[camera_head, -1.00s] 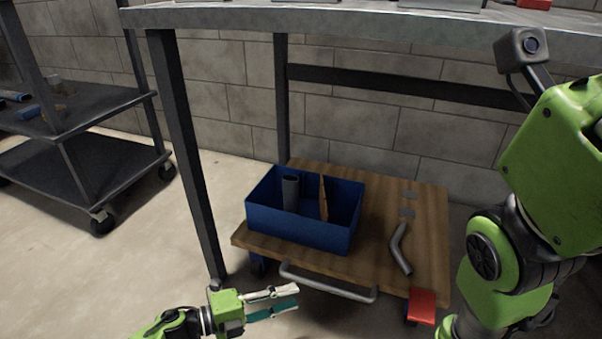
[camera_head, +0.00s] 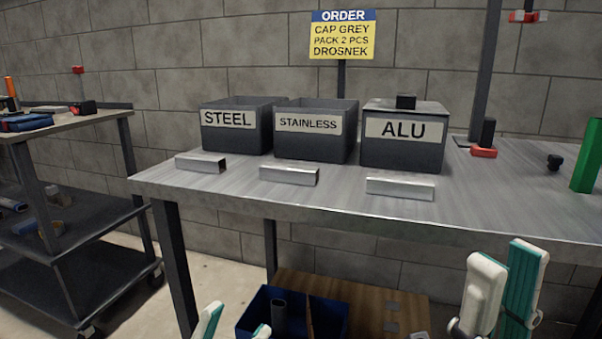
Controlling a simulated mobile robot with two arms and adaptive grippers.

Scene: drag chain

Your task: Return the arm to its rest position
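My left gripper (camera_head: 236,326) shows only its two fingertips at the bottom edge, near the left side of the blue bin. The tips are apart with nothing seen between them, and its arm is out of view. My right gripper (camera_head: 505,290) stands upright at the lower right, in front of the table's front edge. Its white and teal fingers point up side by side. No object shows in it, and the gap between the fingers is hard to judge.
A metal table (camera_head: 330,205) holds boxes labelled STEEL (camera_head: 228,135), STAINLESS (camera_head: 308,142) and ALU (camera_head: 400,152), metal bars and a green block (camera_head: 588,158). Below stands a wooden cart (camera_head: 360,300) with a blue bin (camera_head: 246,322). A shelf cart (camera_head: 75,235) is left.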

